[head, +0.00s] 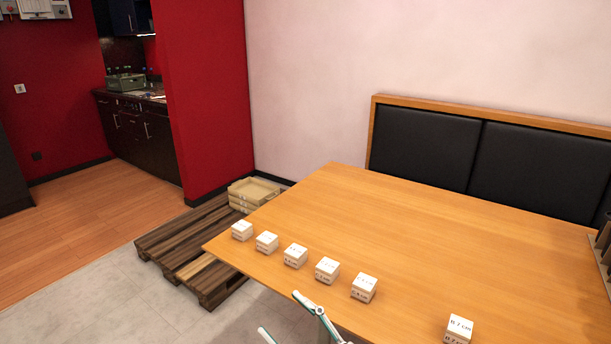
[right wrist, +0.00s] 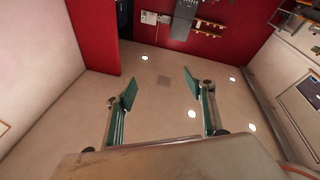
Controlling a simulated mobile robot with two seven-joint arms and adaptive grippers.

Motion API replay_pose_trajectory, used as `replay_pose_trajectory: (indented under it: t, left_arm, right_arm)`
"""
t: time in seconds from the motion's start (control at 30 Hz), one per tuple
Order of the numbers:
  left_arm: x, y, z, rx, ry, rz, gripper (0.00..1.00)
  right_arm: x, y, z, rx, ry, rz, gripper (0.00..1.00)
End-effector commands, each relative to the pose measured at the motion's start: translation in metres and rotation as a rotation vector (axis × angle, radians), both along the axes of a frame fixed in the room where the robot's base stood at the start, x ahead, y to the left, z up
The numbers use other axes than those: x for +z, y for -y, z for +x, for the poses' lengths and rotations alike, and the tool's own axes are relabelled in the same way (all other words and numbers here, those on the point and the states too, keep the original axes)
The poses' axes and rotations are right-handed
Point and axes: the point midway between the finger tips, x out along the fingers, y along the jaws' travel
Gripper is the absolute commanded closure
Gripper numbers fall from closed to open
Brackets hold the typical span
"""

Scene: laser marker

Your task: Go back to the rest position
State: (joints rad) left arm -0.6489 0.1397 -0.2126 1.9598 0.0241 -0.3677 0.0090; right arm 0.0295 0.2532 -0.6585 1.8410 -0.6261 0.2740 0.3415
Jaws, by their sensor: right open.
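My right gripper (head: 285,318) shows at the bottom of the head view, in front of the near edge of the wooden table (head: 430,240). Its two fingers are apart with nothing between them. In the right wrist view the same gripper (right wrist: 160,95) is spread open and empty, with ceiling and walls behind it. My left gripper is not in the head view. Several small white printed blocks (head: 295,256) stand in a row along the table's near left part. One more white block (head: 458,330) stands apart at the lower right.
A black padded bench (head: 425,142) stands behind the table. A dark rack (head: 604,245) is at the right edge. The table's middle is clear.

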Motion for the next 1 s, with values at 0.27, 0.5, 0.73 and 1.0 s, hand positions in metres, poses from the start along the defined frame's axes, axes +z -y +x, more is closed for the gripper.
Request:
replay_pose_trajectory:
  t: [0.27,0.5,0.73,1.0]
  left_arm:
    - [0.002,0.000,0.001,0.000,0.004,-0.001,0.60]
    - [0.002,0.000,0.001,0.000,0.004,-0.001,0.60]
    - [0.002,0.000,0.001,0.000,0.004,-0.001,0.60]
    - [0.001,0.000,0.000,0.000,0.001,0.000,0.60]
  right_arm:
    - [-0.147,0.121,-0.018,-0.386,-0.436,-0.068,0.46]
    - [-0.251,0.201,-0.093,-0.563,-0.751,-0.186,0.46]
    - [-0.291,0.234,-0.141,-0.617,-0.896,-0.249,0.46]
    - [-0.295,0.237,-0.145,-0.620,-0.909,-0.256,0.46]
